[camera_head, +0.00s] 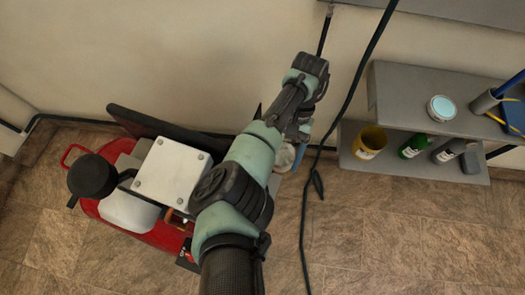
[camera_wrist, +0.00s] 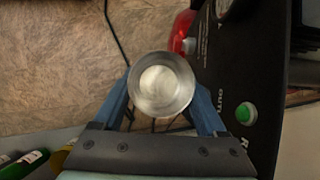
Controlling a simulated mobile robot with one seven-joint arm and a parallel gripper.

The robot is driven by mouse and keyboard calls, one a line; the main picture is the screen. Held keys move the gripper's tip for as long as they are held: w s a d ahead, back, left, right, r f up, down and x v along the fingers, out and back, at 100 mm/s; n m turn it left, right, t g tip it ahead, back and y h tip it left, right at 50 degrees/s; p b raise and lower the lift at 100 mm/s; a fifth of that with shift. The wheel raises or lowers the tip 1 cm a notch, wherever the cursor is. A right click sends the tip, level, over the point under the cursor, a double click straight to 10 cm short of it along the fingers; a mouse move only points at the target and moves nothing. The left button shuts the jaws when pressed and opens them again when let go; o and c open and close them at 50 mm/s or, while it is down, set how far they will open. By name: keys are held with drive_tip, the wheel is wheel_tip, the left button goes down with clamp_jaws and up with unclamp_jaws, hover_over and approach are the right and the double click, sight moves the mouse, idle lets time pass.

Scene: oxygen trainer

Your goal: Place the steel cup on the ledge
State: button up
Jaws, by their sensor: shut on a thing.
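The steel cup (camera_wrist: 161,112) is between the two blue fingers of my gripper (camera_wrist: 162,100) in the wrist view, its round open mouth facing the camera. My gripper is shut on it. In the head view my arm hides most of the gripper; a small grey round part, probably the cup (camera_head: 284,158), shows beside the wrist. A grey two-level shelf (camera_head: 395,95) stands against the wall on the right, apart from my gripper. I cannot tell which level, if either, is the ledge; another grey surface (camera_head: 450,8) shows at the top right.
The upper shelf holds a round tin (camera_head: 442,108) and a holder with blue tools (camera_head: 486,102). A black cable (camera_head: 345,105) hangs before the wall. A red machine (camera_head: 150,235) stands left.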

drive_tip(key=d+f+m+t+y+b, duration=0.15)
drive_tip(key=d+f+m+b, duration=0.35)
drive_tip(key=f+b, duration=0.8)
drive_tip(key=w+d+f+m+t+y+b, duration=0.1)
drive_tip(key=d+f+m+t+b, duration=0.25)
drive_tip(key=f+m+b, duration=0.9)
drive_tip(key=d+f+t+y+b, duration=0.15)
drive_tip(key=d+f+b, duration=0.5)
drive_tip(key=f, duration=1.25)
drive_tip(key=shift+t, duration=0.45)
drive_tip(key=w+a, duration=0.2)
drive_tip(key=a, duration=0.4)
drive_tip(key=w+a+b, duration=0.1)
drive_tip(key=w+a, duration=0.1)
drive_tip(key=a, duration=0.4)
drive_tip(key=w+a, duration=0.2)
drive_tip(key=a, duration=0.4)
drive_tip(key=shift+a+f, duration=0.15)
drive_tip(key=shift+a+f+b, duration=0.1)
drive_tip(key=shift+a+b, duration=0.2)
drive_tip(key=shift+b, duration=0.15)
wheel_tip(320, 180, down, 3)
drive_tip(key=b, duration=0.2)
drive_tip(key=shift+d+f+b, duration=0.1)
drive_tip(key=shift+b, duration=0.25)
drive_tip(key=shift+f+b, duration=0.4)
drive_tip(key=shift+f, duration=0.2)
